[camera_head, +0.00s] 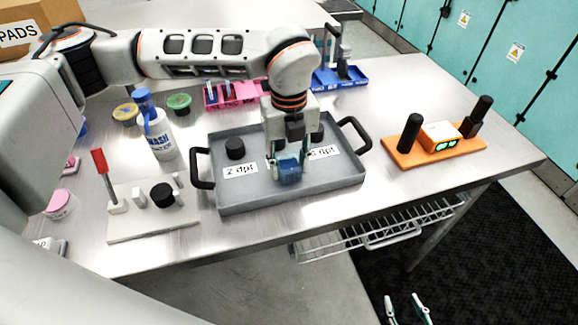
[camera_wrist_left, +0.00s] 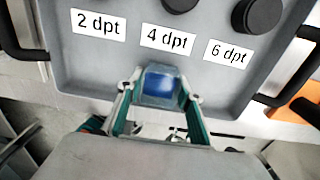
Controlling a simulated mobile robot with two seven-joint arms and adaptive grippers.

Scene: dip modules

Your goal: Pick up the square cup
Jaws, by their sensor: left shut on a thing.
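The square cup (camera_head: 290,174) is small and clear with blue inside. It is at the front part of the grey tray (camera_head: 235,201), in front of the labels. My left gripper (camera_head: 288,165) points down and is shut on it. In the left wrist view the cup (camera_wrist_left: 160,86) sits between the two fingertips (camera_wrist_left: 160,90), one on each side. I cannot tell whether its base touches the tray. My right gripper (camera_head: 408,303) is open and empty, low at the bottom edge of the head view, away from the table.
Black round pieces (camera_head: 235,148) stand behind the "2 dpt", "4 dpt" and "6 dpt" labels. A wash bottle (camera_head: 157,132) and a white board with a red-handled tool (camera_head: 152,227) are left. An orange base (camera_head: 410,158) with black posts is right. Pink and blue racks stand behind.

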